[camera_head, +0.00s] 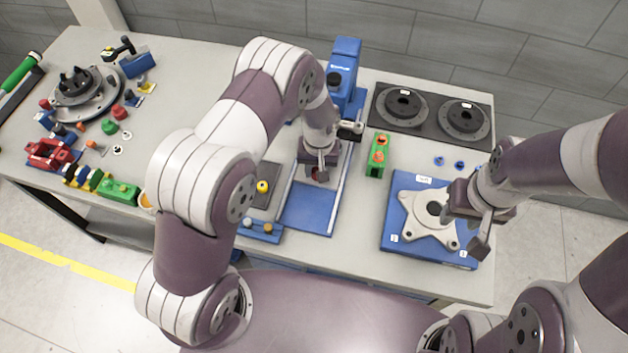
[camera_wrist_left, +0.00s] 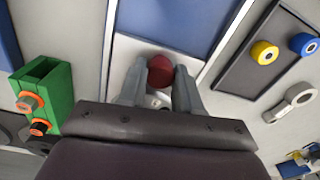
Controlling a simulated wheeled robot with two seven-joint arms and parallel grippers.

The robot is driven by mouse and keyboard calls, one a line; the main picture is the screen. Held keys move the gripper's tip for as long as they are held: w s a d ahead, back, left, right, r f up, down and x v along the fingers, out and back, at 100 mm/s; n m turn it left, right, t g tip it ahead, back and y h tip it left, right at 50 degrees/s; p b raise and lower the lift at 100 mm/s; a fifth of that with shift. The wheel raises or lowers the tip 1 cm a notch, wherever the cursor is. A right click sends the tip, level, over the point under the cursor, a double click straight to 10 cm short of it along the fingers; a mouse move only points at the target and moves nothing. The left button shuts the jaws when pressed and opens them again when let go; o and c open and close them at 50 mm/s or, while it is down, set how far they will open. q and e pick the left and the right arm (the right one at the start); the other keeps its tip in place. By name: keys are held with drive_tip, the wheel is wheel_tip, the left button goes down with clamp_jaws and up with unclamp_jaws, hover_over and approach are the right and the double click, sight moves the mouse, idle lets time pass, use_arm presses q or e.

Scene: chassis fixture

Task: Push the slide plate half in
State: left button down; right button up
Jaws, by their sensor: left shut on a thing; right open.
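My left gripper (camera_head: 318,172) reaches down over the blue slide fixture (camera_head: 308,208), between its two pale rails. In the left wrist view my left gripper (camera_wrist_left: 160,88) is shut on a dark red knob (camera_wrist_left: 160,70). The knob stands on the pale slide plate (camera_wrist_left: 128,50). A bare blue stretch of the fixture bed shows beyond the plate's edge, on the side toward me. In the head view the plate is mostly hidden under my gripper. My right gripper (camera_head: 466,226) is open and empty, above the grey four-armed part on the right.
A green block with orange knobs (camera_head: 377,156) stands right of the fixture. The grey part (camera_head: 420,226) rests on a blue plate (camera_head: 396,245). A dark panel with yellow and blue knobs (camera_wrist_left: 238,72) lies beside the rail. A black board with two discs (camera_head: 432,112) lies behind.

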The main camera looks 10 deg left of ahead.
use_arm(q)
drive_tip(key=shift+s+r, duration=0.1)
drive_tip(key=shift+s, duration=0.45)
drive_tip(key=c, duration=0.8)
unclamp_jaws()
drive_tip(key=shift+w, duration=0.15)
use_arm(e)
drive_tip(key=shift+s+r, duration=0.1)
drive_tip(key=shift+s, duration=0.15)
use_arm(q)
wheel_tip(320, 180, up, 12)
drive_tip(key=b, duration=0.3)
drive_tip(key=shift+d+r, duration=0.15)
drive_tip(key=shift+r, duration=0.1)
use_arm(e)
wheel_tip(320, 180, down, 3)
drive_tip(key=shift+s+f, duration=0.1)
drive_tip(key=shift+f, duration=0.1)
